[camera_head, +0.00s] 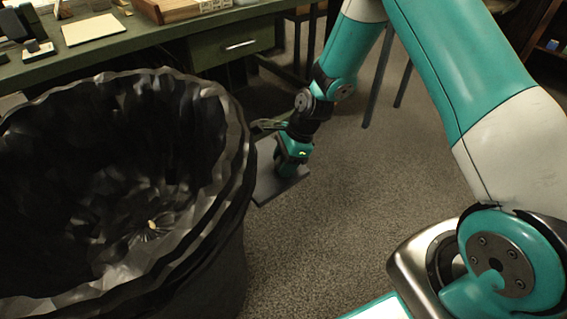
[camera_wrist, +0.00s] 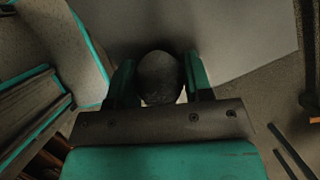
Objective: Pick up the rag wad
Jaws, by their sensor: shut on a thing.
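The rag wad (camera_wrist: 160,77) is a rounded dark grey lump in the wrist view, between the two teal fingers of my gripper (camera_wrist: 161,85). The fingers are shut on it from both sides. In the head view my gripper (camera_head: 290,165) points down just right of the black bin, low over a flat grey panel (camera_head: 268,185). The wad cannot be made out in the head view. I cannot tell whether the wad still touches the surface below it.
A large bin with a black liner (camera_head: 215,130) fills the left of the head view, close beside my gripper. A green desk (camera_head: 130,40) with a drawer (camera_head: 235,45) stands behind it. Dark legs of furniture (camera_head: 375,85) stand at the back. The carpet (camera_head: 350,200) to the right is clear.

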